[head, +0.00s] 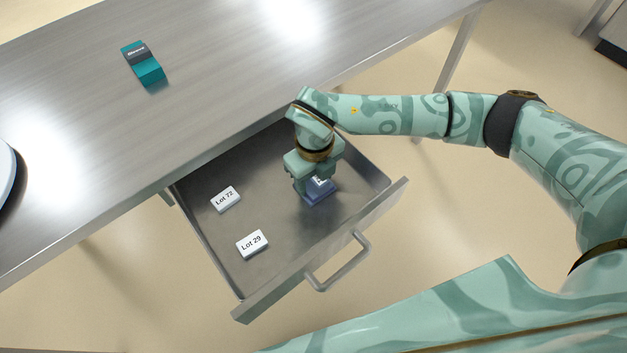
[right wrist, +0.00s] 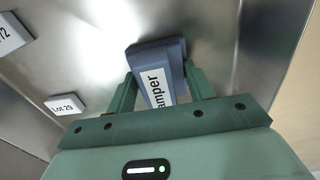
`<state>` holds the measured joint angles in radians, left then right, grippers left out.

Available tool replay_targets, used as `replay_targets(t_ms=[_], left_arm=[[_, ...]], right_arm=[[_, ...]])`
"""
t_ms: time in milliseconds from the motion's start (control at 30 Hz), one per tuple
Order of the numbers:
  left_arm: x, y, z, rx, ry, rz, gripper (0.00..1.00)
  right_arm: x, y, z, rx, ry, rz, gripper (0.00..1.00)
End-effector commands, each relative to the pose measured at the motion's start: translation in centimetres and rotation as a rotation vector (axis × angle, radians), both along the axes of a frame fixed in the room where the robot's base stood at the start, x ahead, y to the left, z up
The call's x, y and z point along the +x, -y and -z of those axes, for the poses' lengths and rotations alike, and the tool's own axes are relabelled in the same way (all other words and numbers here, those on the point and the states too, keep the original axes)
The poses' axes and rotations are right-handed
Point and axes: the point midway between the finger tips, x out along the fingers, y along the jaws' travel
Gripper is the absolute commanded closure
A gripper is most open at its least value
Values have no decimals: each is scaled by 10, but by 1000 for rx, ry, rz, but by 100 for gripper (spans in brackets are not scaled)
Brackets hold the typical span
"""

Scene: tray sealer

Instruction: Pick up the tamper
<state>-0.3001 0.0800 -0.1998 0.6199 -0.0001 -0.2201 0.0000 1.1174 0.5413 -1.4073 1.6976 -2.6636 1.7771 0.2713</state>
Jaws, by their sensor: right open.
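The tamper (head: 318,190) is a blue block with a white label, standing in the open drawer (head: 218,243) near its right side. In the right wrist view the tamper (right wrist: 150,62) shows part of its label, ending in "amper". My right gripper (head: 312,182) reaches down into the drawer over the tamper. In the right wrist view its two green fingers stand on either side of the tamper, and the gripper is open. Whether the fingers touch it I cannot tell. My left gripper is not in view.
Two white blocks, "Lot 72" (head: 226,199) and "Lot 29" (head: 252,243), lie in the drawer to the left of the tamper. The drawer's front has a handle (head: 340,266). A teal and dark block (head: 146,68) lies on the metal table (head: 220,75).

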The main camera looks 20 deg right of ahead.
Motion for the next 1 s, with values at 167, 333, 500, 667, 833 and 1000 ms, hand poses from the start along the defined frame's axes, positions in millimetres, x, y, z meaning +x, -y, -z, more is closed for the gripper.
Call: replay_targets(t_ms=[167,333,500,667,833,1000], left_arm=[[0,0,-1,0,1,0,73],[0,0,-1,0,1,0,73],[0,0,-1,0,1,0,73],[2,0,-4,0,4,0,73],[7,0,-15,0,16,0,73],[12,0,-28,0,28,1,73]], right_arm=[[0,0,-2,1,2,0,64],[0,0,-2,1,2,0,100],[0,0,-2,1,2,0,100],[1,0,-8,1,3,0,100],[2,0,-32,1,8,-1,100],[-4,-23,-66,3,10,-5,100]])
